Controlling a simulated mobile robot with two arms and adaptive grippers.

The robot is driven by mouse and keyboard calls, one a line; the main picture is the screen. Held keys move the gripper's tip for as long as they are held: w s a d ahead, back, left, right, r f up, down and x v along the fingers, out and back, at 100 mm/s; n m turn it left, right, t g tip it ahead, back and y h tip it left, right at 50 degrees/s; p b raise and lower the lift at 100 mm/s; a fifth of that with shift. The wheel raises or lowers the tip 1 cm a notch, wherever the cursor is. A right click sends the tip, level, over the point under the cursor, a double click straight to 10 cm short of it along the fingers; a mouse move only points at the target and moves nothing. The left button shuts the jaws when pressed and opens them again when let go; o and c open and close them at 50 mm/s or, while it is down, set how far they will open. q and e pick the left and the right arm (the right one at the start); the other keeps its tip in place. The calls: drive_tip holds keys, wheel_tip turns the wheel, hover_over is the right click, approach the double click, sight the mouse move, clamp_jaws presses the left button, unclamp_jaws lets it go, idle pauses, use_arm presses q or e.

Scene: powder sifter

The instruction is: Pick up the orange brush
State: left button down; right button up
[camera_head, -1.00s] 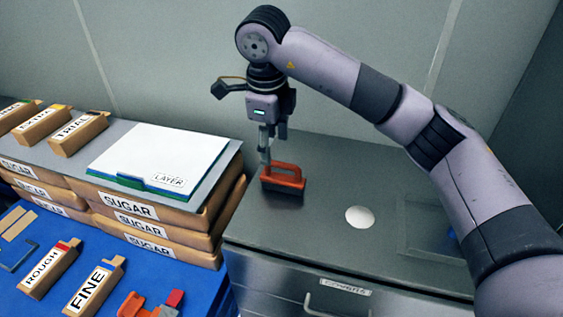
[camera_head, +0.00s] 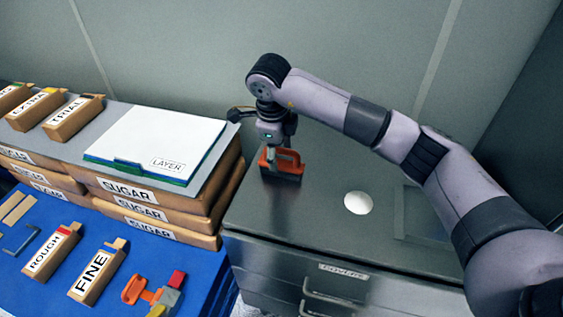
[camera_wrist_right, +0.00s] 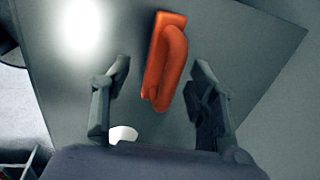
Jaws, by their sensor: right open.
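The orange brush (camera_head: 284,163) stands on the dark metal cabinet top (camera_head: 310,220), near its left back part, with its orange handle up and a dark lower part. My right gripper (camera_head: 272,158) points down at the brush from above, with its fingers partly against the handle in the head view. In the right wrist view the brush handle (camera_wrist_right: 167,60) lies between and a little beyond the two spread fingers of my right gripper (camera_wrist_right: 162,80). A gap shows on each side, so the gripper is open and not holding it. My left gripper is not in view.
A white disc-like patch (camera_head: 358,203) lies on the cabinet top to the right. Stacked sugar boxes (camera_head: 170,215) with a white layer folder (camera_head: 150,145) stand left of the brush. A wall (camera_head: 200,50) rises behind. The front right of the cabinet top is mostly clear.

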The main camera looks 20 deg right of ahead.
sight(280, 162)
drive_tip(key=f, duration=0.1)
drive_tip(key=f+p, duration=0.1)
drive_tip(key=f, duration=0.1)
drive_tip(key=d+f, duration=0.1)
drive_tip(key=shift+w+f+p, duration=0.2)
drive_tip(key=shift+w+p, duration=0.1)
drive_tip(key=shift+w, duration=0.1)
drive_tip(key=shift+f, duration=0.3)
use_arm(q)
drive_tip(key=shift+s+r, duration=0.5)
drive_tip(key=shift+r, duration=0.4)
use_arm(e)
clamp_jaws()
